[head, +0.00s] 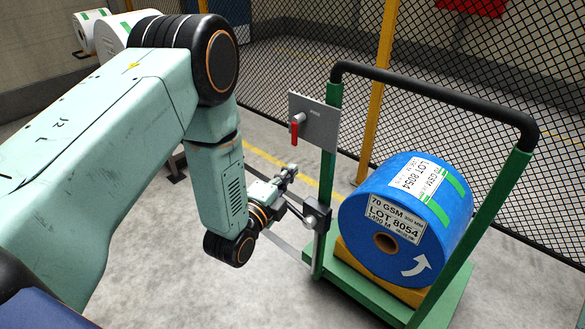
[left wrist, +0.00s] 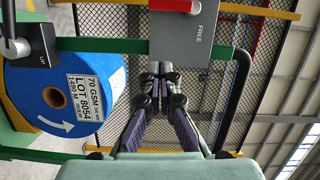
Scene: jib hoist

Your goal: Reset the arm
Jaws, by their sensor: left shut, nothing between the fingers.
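My left arm reaches in from the left in the head view, and its gripper (head: 288,176) is small and partly hidden by the wrist. In the left wrist view the gripper's fingers (left wrist: 161,72) are together with nothing between them. They lie just below the grey panel (left wrist: 190,35) marked FREE, and I cannot tell how far off it is. The panel carries a red lever (left wrist: 171,5); in the head view this red lever (head: 295,133) hangs down on the panel (head: 318,122). My right gripper is not in view.
A blue roll (head: 385,240) labelled LOT 8054 rests on a green cart (head: 455,295) with a black handle bar (head: 440,88). A small control box (head: 318,215) with a knob sits on the cart's post. A mesh fence (head: 480,70) stands behind; white rolls (head: 90,30) are back left.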

